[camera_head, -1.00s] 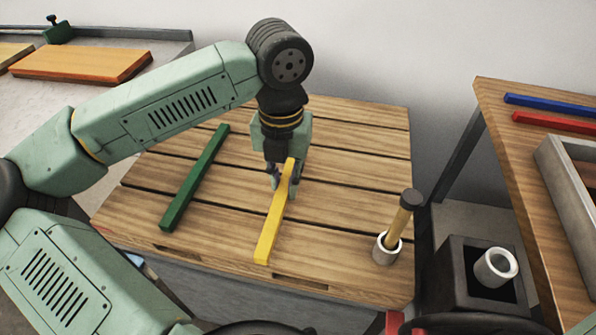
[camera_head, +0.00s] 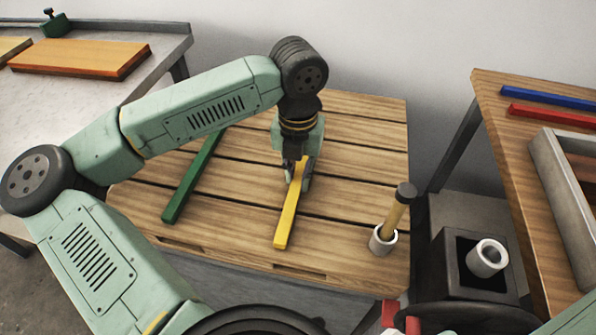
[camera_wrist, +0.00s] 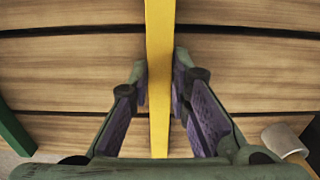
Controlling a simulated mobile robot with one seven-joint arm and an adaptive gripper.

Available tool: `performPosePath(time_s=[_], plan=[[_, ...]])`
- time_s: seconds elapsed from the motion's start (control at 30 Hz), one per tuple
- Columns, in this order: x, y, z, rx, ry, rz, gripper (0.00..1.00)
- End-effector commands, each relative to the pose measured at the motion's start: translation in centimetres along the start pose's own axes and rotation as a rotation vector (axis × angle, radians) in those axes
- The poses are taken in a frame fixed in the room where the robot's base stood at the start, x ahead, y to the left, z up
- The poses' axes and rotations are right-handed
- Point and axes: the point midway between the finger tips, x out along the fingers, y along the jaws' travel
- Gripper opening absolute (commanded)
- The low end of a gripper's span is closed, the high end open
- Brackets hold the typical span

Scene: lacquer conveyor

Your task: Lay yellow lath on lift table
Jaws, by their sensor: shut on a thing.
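The yellow lath (camera_head: 287,222) is over the slatted wooden lift table (camera_head: 350,145), running from my gripper towards the near edge. I cannot tell whether it touches the slats or is just above them. My gripper (camera_head: 300,181) is shut on the lath near its far end. In the wrist view, the fingers of my gripper (camera_wrist: 160,88) stand on both sides of the yellow lath (camera_wrist: 160,30), which runs straight up the picture between them. The far end is partly hidden by my gripper in the head view.
A green lath (camera_head: 190,185) lies on the table left of the yellow one. A right bench holds a blue lath (camera_head: 545,98), a red lath (camera_head: 550,116) and a grey tray (camera_head: 560,190).

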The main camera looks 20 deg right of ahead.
Motion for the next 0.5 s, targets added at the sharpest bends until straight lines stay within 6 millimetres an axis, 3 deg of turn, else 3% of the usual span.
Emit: performPosePath(time_s=[0.03,0.07,0.1,0.33,0.5], plan=[[0.28,0.02,0.01,0.0,-0.001,0.0,0.0],[0.1,0.01,0.01,0.0,0.0,0.0,0.2],[0.07,0.01,0.01,0.0,0.0,0.0,0.22],[0.07,0.01,0.0,0.0,0.0,0.0,0.38],[0.07,0.01,0.0,0.0,0.0,0.0,0.38]])
